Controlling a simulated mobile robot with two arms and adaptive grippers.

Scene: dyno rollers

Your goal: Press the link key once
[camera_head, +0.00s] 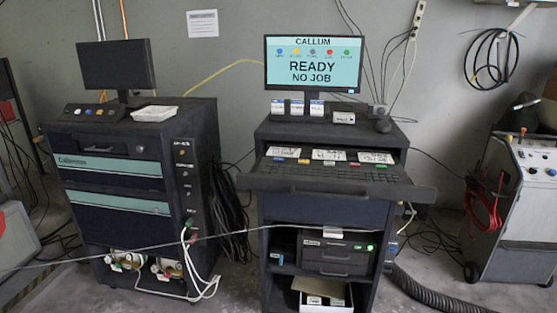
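The monitor (313,63) on the middle cabinet reads "CALLUM", "READY" and "NO JOB". A keyboard (335,178) lies on the cabinet's pulled-out shelf. Along its back edge sit small coloured keys or tabs, including a blue one (279,160), a yellow one (304,162) and a red one (354,165), with white label cards behind them. I cannot tell which key is the link key. Neither of my grippers is in view.
A left cabinet (112,172) carries a dark monitor (117,64) and a white tray (154,113). A wheeled machine (520,205) with red cables stands at the right. A corrugated hose (435,297) and loose cables lie on the floor. A thin cable crosses before both cabinets.

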